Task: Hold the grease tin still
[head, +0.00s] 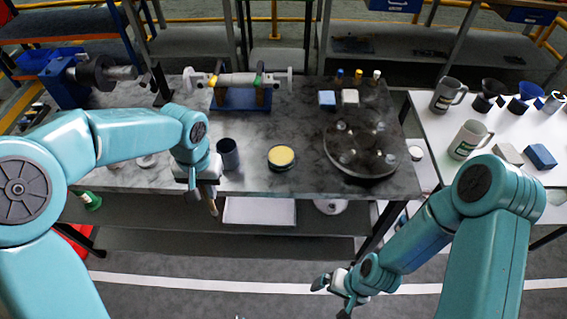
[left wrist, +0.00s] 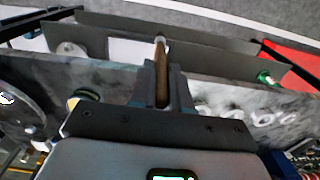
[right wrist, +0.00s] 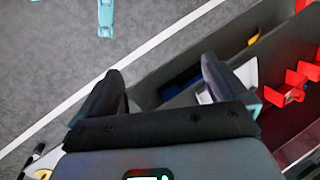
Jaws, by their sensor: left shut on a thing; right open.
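The grease tin (head: 281,157), round with a dark green rim and a pale yellow top, stands on the dark worktop near its front edge. Part of it shows in the left wrist view (left wrist: 86,96). My left gripper (head: 207,192) is to the left of the tin, apart from it. It is shut on a slim brown wooden handle (left wrist: 161,72) with a pale end, which shows below the jaws in the head view (head: 211,206). My right gripper (head: 332,293) is open and empty, low in front of the bench; its spread fingers show in the right wrist view (right wrist: 160,88).
A dark grey cup (head: 228,154) stands between my left gripper and the tin. A round dark plate with parts (head: 361,172) is right of the tin. A roller on a blue stand (head: 242,98) is behind. A white side table (head: 437,165) holds mugs and blocks.

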